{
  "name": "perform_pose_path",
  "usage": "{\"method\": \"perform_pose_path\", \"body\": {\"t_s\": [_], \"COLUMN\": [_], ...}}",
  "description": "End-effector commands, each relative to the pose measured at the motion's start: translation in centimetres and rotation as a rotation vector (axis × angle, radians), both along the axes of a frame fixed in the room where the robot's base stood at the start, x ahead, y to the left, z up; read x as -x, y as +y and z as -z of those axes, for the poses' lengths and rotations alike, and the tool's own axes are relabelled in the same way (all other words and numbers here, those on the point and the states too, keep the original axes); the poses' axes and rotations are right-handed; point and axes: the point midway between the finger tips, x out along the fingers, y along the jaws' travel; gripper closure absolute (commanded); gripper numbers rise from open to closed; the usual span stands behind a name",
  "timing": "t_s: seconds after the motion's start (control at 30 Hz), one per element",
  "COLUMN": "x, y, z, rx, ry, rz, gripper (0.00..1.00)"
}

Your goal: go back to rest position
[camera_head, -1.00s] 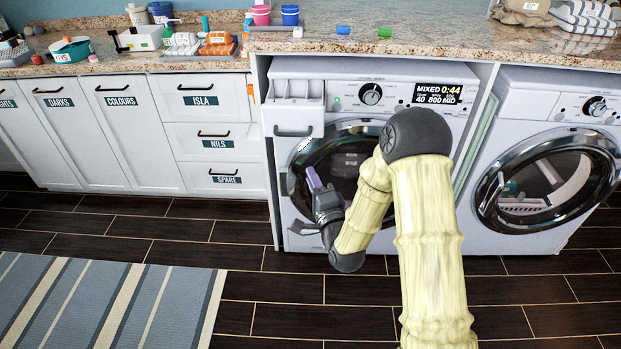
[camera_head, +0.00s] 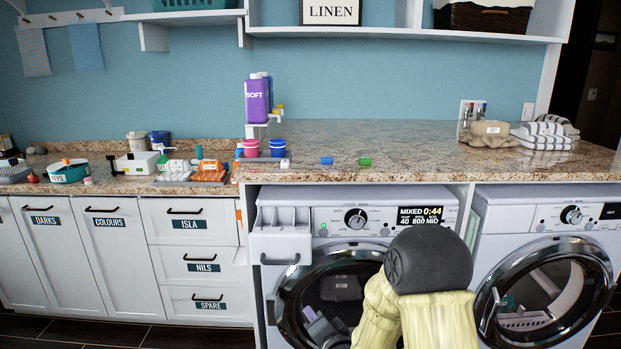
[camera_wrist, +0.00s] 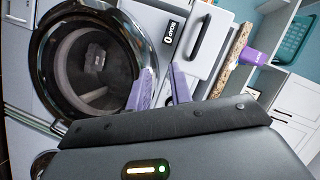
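My gripper (camera_wrist: 160,78) has two purple fingers standing apart with nothing between them in the wrist view. In the head view it shows low in the picture (camera_head: 316,322), in front of the left washer's round door, partly cut off by the bottom edge. My arm is bent, with its dark elbow joint in front of the washer. The left washer (camera_head: 335,222) has a display reading MIXED 0:44. Its detergent drawer (camera_head: 281,240) at the upper left is pulled out. A dark grey bundle (camera_head: 341,288) shows behind the door ring; it also shows in the wrist view (camera_wrist: 96,57).
A granite counter (camera_head: 420,150) runs above the washers. A purple SOFT bottle (camera_head: 257,100) stands on a small stand there. Folded towels (camera_head: 545,136) lie at the right. A second washer (camera_head: 548,225) stands at the right, labelled cabinets (camera_head: 80,260) at the left.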

Motion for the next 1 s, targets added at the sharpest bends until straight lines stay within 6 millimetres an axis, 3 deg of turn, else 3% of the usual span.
{"method": "perform_pose_path", "body": {"t_s": [0.27, 0.5, 0.7, 1.0], "x": [3.2, 8.4, 13.9, 20.6], "y": [-4.7, -9.0, -11.9, -14.0], "z": [0.5, 0.7, 0.2, -0.7], "rx": [0.407, 0.686, 0.842, 0.937], "ry": [0.201, 0.412, 0.591, 0.769], "rz": [-0.036, -0.121, -0.235, -0.399], "gripper": [0.79, 0.79, 0.79, 0.79]}}
